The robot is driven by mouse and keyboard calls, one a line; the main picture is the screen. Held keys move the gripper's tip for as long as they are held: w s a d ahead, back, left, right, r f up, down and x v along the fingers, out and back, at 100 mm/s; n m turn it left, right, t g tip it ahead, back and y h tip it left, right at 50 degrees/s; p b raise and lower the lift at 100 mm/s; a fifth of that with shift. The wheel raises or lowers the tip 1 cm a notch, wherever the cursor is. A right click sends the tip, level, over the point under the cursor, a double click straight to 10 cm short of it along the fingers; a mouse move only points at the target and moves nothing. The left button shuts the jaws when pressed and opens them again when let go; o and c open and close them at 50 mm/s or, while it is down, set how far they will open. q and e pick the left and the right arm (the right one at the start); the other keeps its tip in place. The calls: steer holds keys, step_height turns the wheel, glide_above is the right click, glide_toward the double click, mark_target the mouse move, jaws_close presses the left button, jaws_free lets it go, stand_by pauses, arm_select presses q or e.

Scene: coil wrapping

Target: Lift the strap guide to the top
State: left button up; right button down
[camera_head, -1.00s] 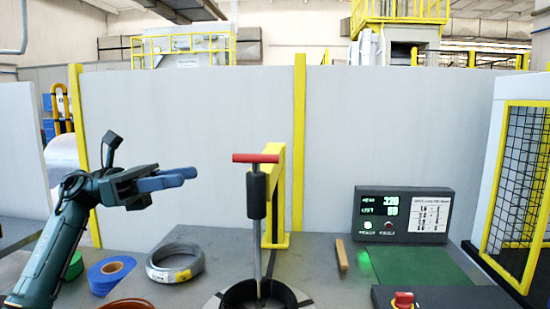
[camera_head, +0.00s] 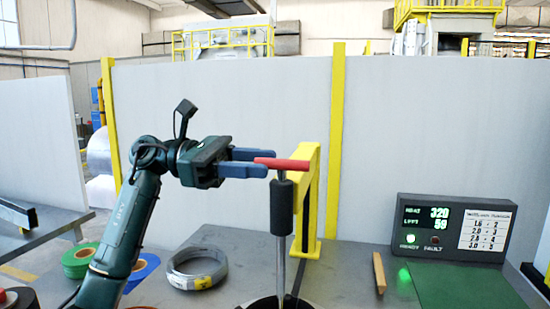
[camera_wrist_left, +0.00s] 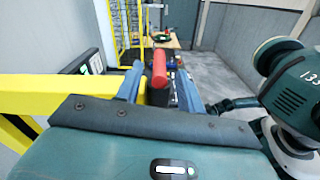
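The strap guide (camera_head: 282,208) is an upright metal rod with a black sleeve and a red crossbar handle (camera_head: 282,164). Its foot goes down into a dark round opening (camera_head: 268,303) at the bottom edge of the head view. My left gripper (camera_head: 265,163) is level with the handle, its two blue fingers pointing right at the bar's left end. In the left wrist view the red handle (camera_wrist_left: 159,68) lies between the fingers, with gaps seen on both sides, so the gripper looks open. My right arm shows at the right of the wrist view; its gripper is unclear.
A yellow bracket (camera_head: 308,195) stands just behind the rod. A wire coil (camera_head: 197,268), blue tape (camera_head: 142,270) and green tape (camera_head: 80,260) lie at left. A wooden block (camera_head: 379,272), a green mat (camera_head: 460,288) and a display box (camera_head: 453,227) reading 320 and 59 are at right.

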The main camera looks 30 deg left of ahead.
mark_target(275, 164)
arm_select(q)
steer(key=shift+x, duration=1.75)
jaws_close()
